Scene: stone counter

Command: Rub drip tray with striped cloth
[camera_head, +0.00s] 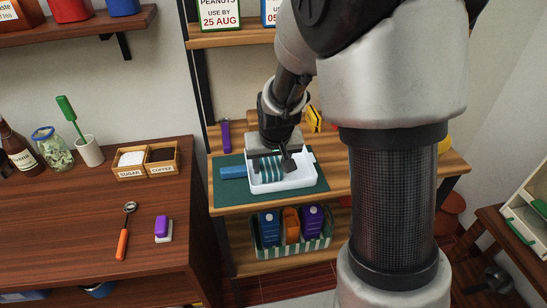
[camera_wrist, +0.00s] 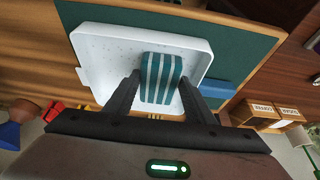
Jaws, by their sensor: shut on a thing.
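The white drip tray (camera_head: 296,178) lies on a dark green mat (camera_head: 229,192) on the shelf unit; it also shows in the wrist view (camera_wrist: 92,62). The teal and white striped cloth (camera_wrist: 160,76) is inside the tray, and it shows partly behind my gripper in the head view (camera_head: 268,172). My gripper (camera_wrist: 160,92) points down into the tray, with a finger on each side of the cloth, shut on it. The cloth's lower side is at or near the tray floor; I cannot tell if it touches.
A blue block (camera_head: 233,172) lies on the mat left of the tray. A purple object (camera_head: 225,135) stands behind it. A striped bin (camera_head: 290,250) with several items sits on the shelf below. The counter at left holds a scoop (camera_head: 123,235) and labelled boxes (camera_head: 146,160).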

